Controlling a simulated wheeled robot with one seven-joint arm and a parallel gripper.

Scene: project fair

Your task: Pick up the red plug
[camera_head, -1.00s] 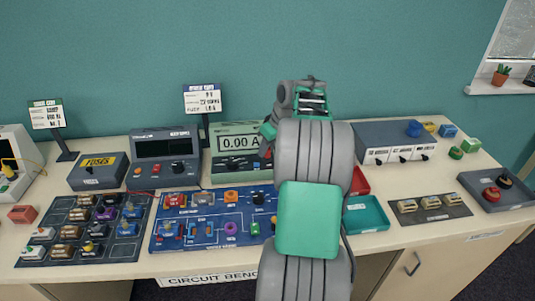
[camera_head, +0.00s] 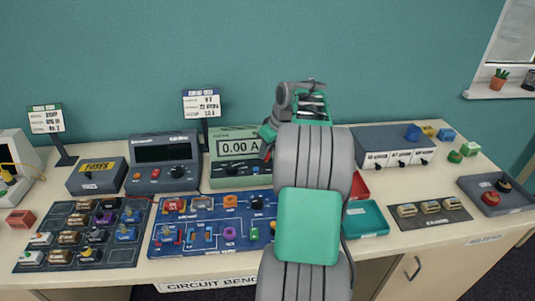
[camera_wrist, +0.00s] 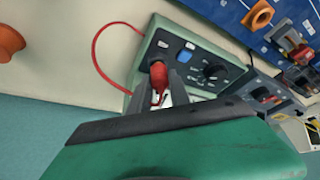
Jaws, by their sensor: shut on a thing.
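The red plug (camera_wrist: 158,74) is at the front panel of the green meter (camera_wrist: 190,65), which reads 0.00 A in the head view (camera_head: 238,147). My gripper (camera_wrist: 164,88) is shut on the red plug, with one dark finger on each side of it. The plug's tip seems to be at the panel's socket; I cannot tell whether it is seated. A red cable (camera_wrist: 94,52) loops from near the meter's edge. In the head view my arm hides most of the gripper and the plug.
The blue circuit board (camera_head: 160,243) lies in front of the meter. A teal tray (camera_head: 366,222) and a grey-blue supply box (camera_head: 385,135) are right of my arm. The wall is close behind.

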